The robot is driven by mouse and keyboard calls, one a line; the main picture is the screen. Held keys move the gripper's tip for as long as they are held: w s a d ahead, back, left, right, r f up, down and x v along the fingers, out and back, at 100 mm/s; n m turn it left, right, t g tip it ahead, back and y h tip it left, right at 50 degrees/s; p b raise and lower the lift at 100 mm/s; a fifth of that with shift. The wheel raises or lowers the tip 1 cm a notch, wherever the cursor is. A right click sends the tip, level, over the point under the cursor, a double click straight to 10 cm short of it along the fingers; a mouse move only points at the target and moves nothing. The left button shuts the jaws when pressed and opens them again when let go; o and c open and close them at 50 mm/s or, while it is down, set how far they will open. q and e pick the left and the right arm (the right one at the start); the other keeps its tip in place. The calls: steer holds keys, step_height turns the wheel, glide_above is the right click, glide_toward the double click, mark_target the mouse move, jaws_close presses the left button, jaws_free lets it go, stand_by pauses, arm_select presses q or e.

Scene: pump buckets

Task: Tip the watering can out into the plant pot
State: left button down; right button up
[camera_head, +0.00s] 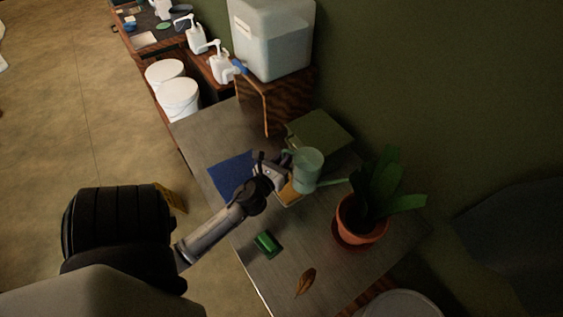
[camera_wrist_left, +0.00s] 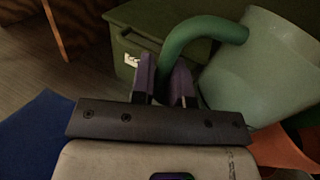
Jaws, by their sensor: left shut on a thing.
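The pale green watering can (camera_head: 309,172) is over the middle of the grey table, its spout pointing right toward the plant. I cannot tell whether its base touches anything. My left gripper (camera_head: 281,166) is shut on its handle, on the can's left side. In the left wrist view the can (camera_wrist_left: 262,72) fills the upper right, and its curved handle runs to the fingers of my left gripper (camera_wrist_left: 163,84). The terracotta plant pot (camera_head: 360,226) holds a leafy green plant and stands to the right of the can, apart from its body. My right gripper is out of view.
A green box (camera_head: 320,133) stands behind the can. A blue cloth (camera_head: 230,176), a green block (camera_head: 266,244) and a brown leaf (camera_head: 305,282) lie on the table (camera_head: 290,255). A large translucent tank (camera_head: 273,40) is on a wooden stand at the back.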

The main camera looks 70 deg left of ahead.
mark_target(289, 151)
arm_select(q)
steer(key=shift+s+a, duration=0.1)
steer(key=shift+s, duration=0.1)
steer(key=shift+r+m+p, duration=0.5)
steer(key=shift+r+p, duration=0.15)
steer(key=shift+w+d+r+m+p, duration=0.15)
steer(key=shift+d+r+m+p, duration=0.05)
steer(key=shift+r+m+p, duration=0.2)
steer(key=shift+w+d+r+m+p, duration=0.15)
steer(key=shift+r+m+p, duration=0.1)
steer(key=shift+r+m, duration=0.15)
steer(key=shift+d+r+m, duration=0.1)
steer(key=shift+r+m, duration=0.15)
steer(key=shift+m, duration=0.15)
steer(key=shift+r+p, duration=0.15)
steer(key=shift+p, duration=0.25)
steer(key=shift+w+d+r+m+p, duration=0.25)
steer(key=shift+r+m+p, duration=0.2)
steer(key=shift+p, duration=0.25)
steer(key=shift+w+d+r+m+p, duration=0.15)
steer(key=shift+d+r+m+p, duration=0.25)
steer(key=shift+p, duration=0.3)
steer(key=shift+w+d+r+m+p, duration=0.25)
steer(key=shift+r+m+p, duration=0.15)
steer(key=shift+p, duration=0.3)
steer(key=shift+w+d+r+m+p, duration=0.15)
steer(key=shift+d+r+m+p, duration=0.1)
steer(key=shift+r+p, duration=0.35)
steer(key=shift+w, duration=0.1)
